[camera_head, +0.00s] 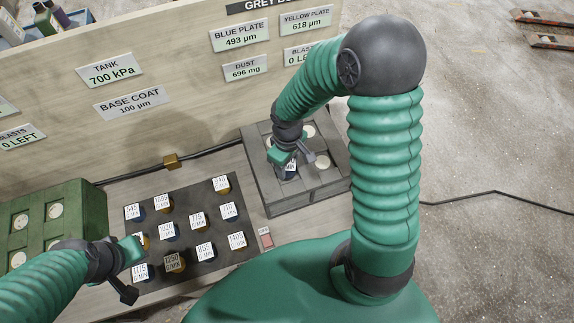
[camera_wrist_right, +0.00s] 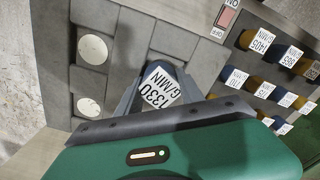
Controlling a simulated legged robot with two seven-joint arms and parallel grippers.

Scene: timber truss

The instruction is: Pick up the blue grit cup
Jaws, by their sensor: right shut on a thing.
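My right gripper (camera_head: 291,166) is at the grey block, shut on a cup labelled 1330 G/MIN. The cup (camera_wrist_right: 160,87) sits between the two fingers in the right wrist view, its white label facing up and a dark blue edge showing around it. The cup is at a socket of the grey block (camera_wrist_right: 125,38); I cannot tell whether it is seated or slightly raised. My left gripper (camera_head: 130,272) hovers at the left edge of the dark cup mat; its finger opening is unclear.
The dark mat (camera_head: 190,228) holds several blue and ochre cups with white number labels. A green block (camera_head: 75,207) with round white sockets stands at the left. A red switch (camera_head: 266,240) lies between mat and grey block (camera_head: 262,190). A labelled board (camera_head: 190,70) stands behind.

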